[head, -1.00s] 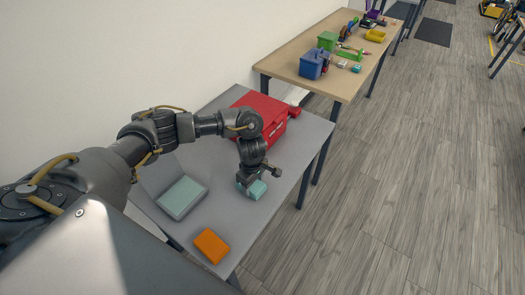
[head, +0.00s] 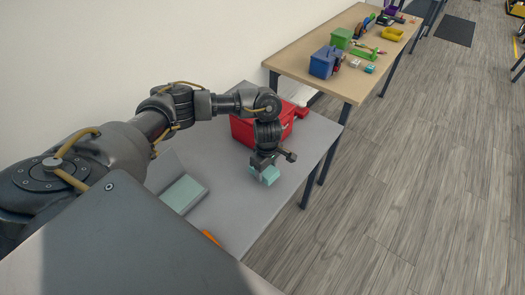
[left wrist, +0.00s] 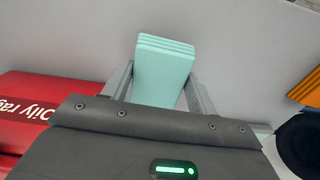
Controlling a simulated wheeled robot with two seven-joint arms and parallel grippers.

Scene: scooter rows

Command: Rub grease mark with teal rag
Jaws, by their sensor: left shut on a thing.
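The teal rag (head: 266,176), a folded stack of layers, is held between the fingers of my left gripper (head: 264,167). In the left wrist view the teal rag (left wrist: 164,68) sticks out beyond the fingertips, gripped from both sides. In the head view the rag is over the grey table (head: 238,205), near its right edge; whether it touches the top I cannot tell. No grease mark can be made out in either view. My right gripper is not in view.
A red box (head: 243,130) stands behind my left gripper; it shows lettering "Oily rag" in the left wrist view (left wrist: 40,105). A wooden table (head: 345,85) with several items stands beyond.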

